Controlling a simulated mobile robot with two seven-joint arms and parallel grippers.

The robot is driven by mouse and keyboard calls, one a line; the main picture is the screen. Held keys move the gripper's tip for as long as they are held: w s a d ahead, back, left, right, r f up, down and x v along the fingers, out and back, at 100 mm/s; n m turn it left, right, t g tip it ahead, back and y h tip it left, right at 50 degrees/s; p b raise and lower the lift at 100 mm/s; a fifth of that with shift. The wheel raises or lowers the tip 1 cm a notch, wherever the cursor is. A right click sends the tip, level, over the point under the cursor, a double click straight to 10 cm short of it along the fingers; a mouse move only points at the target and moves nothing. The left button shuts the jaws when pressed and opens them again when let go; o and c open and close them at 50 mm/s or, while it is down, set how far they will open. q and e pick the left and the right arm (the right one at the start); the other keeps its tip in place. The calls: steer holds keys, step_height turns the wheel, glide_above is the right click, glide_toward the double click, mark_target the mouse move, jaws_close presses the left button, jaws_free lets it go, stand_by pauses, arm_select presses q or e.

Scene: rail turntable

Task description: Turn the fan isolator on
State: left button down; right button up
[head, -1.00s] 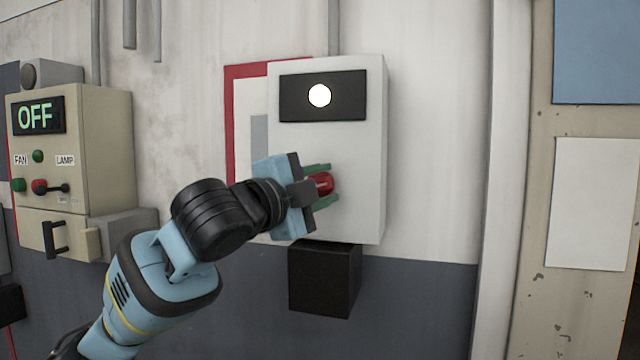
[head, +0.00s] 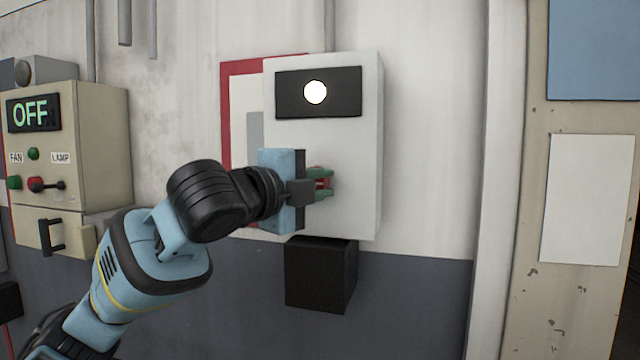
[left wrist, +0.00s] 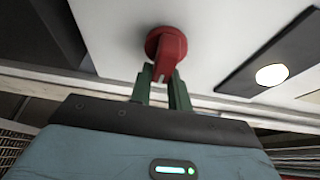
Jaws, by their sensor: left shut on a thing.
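The isolator is a light grey box (head: 352,150) on the wall, with a black panel (head: 290,106) and a lit white round lamp (head: 315,92) near its top. Its red rotary handle (head: 323,184) is mostly hidden behind my fingers in the head view. In the left wrist view the red handle (left wrist: 169,52) shows clearly, with a round base on the box face. My left gripper (head: 322,184) has its green fingers closed on either side of the handle; the fingers also show in the left wrist view (left wrist: 161,88). My right gripper is not in view.
A beige control box (head: 100,140) on the left has an OFF display (head: 33,113), FAN and LAMP labels, buttons and a small lever. A black box (head: 320,275) sits below the isolator. A vertical white post (head: 498,180) stands to the right.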

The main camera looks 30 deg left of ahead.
arm_select(q)
steer(key=c, duration=1.3)
jaws_free()
steer(key=shift+a, duration=0.35)
steer(key=shift+s, duration=0.1)
steer(key=shift+s+a+r, duration=0.1)
steer(key=shift+s+a, duration=0.1)
steer(key=shift+s, duration=1.1)
steer(key=shift+s+a+f, duration=0.1)
steer(key=shift+s+a, duration=0.1)
steer(key=shift+s, duration=1.05)
steer(key=shift+s+a+r, duration=0.1)
steer(key=shift+s+a, duration=0.1)
steer(key=shift+s, duration=1.1)
